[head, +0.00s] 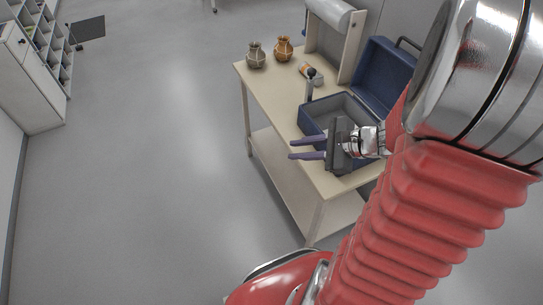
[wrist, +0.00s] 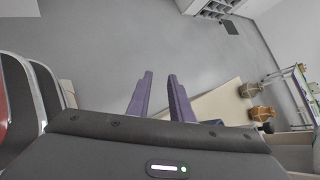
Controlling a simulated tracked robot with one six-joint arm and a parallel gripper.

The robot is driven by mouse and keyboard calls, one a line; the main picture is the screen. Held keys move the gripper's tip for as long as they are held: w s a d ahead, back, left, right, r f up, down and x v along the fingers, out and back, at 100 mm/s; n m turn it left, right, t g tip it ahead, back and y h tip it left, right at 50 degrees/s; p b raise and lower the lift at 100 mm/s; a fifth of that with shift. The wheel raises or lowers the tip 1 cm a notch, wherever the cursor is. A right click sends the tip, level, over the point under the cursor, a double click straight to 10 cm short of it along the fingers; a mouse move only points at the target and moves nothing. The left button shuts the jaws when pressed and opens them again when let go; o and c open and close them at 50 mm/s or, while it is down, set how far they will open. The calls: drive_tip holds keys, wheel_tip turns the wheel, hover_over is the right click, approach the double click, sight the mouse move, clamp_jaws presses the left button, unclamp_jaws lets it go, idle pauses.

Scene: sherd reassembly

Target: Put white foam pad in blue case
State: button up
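The blue case (head: 310,119) stands open on the table, with its lid raised at the back right and a grey interior. My gripper (head: 291,149) is in front of the case in the head view, its two purple fingers apart with nothing between them. My arm covers part of the case and lid. In the wrist view the gripper (wrist: 160,75) also shows open and empty, with floor and the table edge beyond the fingers. I cannot make out a white foam pad in either view.
The beige table (head: 277,99) carries a grey-brown vase (head: 256,56), an orange-brown vase (head: 283,48), a small orange-and-pale item (head: 311,71) and a black-topped upright object (head: 310,86). A white roll (head: 331,12) hangs on a stand behind. Floor left of the table is clear.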

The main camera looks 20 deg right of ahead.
drive_tip(key=s+a+r+n+g+h, duration=0.1)
drive_tip(key=s+a+r+n+g, duration=0.2)
drive_tip(key=a+n, duration=0.3)
drive_tip(key=s+a+r+n+g+h, duration=0.1)
drive_tip(key=s+a+r+n+g, duration=0.15)
drive_tip(key=a+n, duration=0.35)
drive_tip(key=s+r+n+t+h, duration=0.2)
drive_tip(key=r+n+h, duration=0.3)
drive_tip(key=r+n, duration=0.3)
drive_tip(key=shift+s+a+n, duration=0.15)
drive_tip(key=shift+s+n, duration=0.65)
drive_tip(key=shift+n, duration=0.3)
